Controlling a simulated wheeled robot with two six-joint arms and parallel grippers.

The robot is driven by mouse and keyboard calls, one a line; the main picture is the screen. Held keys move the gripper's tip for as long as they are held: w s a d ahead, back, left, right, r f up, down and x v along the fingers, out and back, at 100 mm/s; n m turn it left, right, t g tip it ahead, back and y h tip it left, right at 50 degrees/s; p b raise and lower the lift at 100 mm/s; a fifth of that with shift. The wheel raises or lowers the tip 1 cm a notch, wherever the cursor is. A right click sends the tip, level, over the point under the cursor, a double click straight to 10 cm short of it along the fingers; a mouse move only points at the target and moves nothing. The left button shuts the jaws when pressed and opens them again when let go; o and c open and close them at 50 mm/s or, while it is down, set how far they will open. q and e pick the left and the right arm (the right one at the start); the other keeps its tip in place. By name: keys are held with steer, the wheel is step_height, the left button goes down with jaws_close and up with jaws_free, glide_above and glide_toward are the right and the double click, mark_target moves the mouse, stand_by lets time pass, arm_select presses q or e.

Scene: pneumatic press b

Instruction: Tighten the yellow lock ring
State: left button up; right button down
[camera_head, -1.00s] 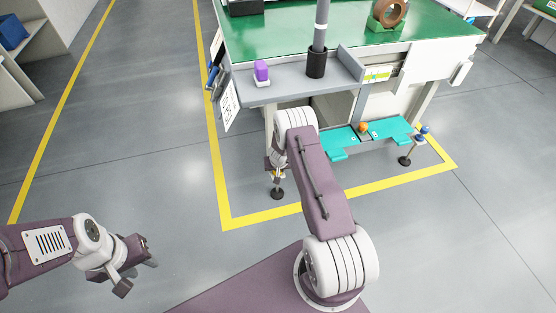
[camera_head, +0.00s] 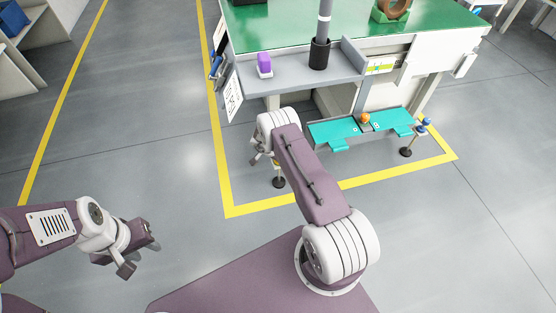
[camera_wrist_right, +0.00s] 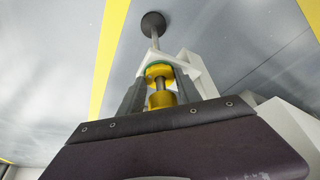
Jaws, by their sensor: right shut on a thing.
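The yellow lock ring (camera_wrist_right: 160,72) sits under a green band on a slim support leg, in the right wrist view. A second yellow piece (camera_wrist_right: 162,98) shows on the same axis, closer to the camera. My right gripper (camera_wrist_right: 160,85) has its dark fingers on either side of the ring and is shut on it. In the head view my right wrist hides most of this; the leg's black foot (camera_head: 279,183) shows below it at the bench's front left corner. My left gripper (camera_head: 140,260) is empty over the floor at lower left, its fingers apart.
A teal two-part panel with an orange button (camera_head: 365,119) is below. Another leg with a blue knob (camera_head: 425,122) stands right. Floor is clear at left.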

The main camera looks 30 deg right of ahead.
steer(key=shift+w+r+m, duration=0.15)
steer(key=shift+m, duration=0.25)
steer(key=c, duration=0.8)
jaws_free()
steer(key=shift+d, duration=0.1)
steer(key=p+v, duration=0.6)
steer(key=v, duration=0.3)
